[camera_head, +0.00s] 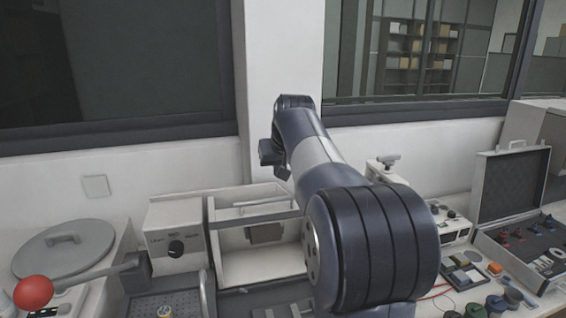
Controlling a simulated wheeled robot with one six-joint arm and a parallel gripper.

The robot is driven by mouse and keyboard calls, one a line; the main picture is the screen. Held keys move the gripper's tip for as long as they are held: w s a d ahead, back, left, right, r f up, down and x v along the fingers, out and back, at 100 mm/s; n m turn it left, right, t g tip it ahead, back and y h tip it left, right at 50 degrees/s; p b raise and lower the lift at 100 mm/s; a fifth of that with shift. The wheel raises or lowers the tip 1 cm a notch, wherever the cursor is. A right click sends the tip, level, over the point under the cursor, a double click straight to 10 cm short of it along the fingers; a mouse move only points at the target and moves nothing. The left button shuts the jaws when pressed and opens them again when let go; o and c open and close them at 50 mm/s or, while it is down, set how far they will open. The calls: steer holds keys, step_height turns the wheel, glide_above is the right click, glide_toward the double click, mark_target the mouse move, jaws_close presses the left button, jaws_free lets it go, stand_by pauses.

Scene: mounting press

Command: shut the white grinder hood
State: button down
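A white box-shaped machine (176,243) with a black knob on its front stands behind the bench's middle. I cannot tell for sure which part is the hood; the white frame around this opening looks raised or open. My arm reaches up in front of the compartment's right side and hides part of it. The dark end of my gripper (270,154) shows above the compartment, apart from it. Its fingers cannot be made out.
A round grey lid (64,247) with a handle sits on a white machine at left. A red ball (33,292) tops a lever before it. At right are an open case (511,190), a white instrument (450,222) and several small coloured items. A wall and windows stand behind.

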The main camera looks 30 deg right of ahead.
mark_target(280, 208)
steer(key=p+x, duration=0.1)
steer(key=x, duration=0.4)
steer(key=shift+w+f, duration=0.15)
steer(key=shift+f, duration=0.05)
steer(key=s, duration=0.3)
steer(key=shift+a+f, duration=0.2)
steer(key=shift+a, duration=0.05)
steer(key=shift+s+f+p, duration=0.25)
steer(key=shift+p, duration=0.05)
steer(key=shift+s+a, duration=0.1)
steer(key=shift+s, duration=0.05)
steer(key=shift+f, duration=0.15)
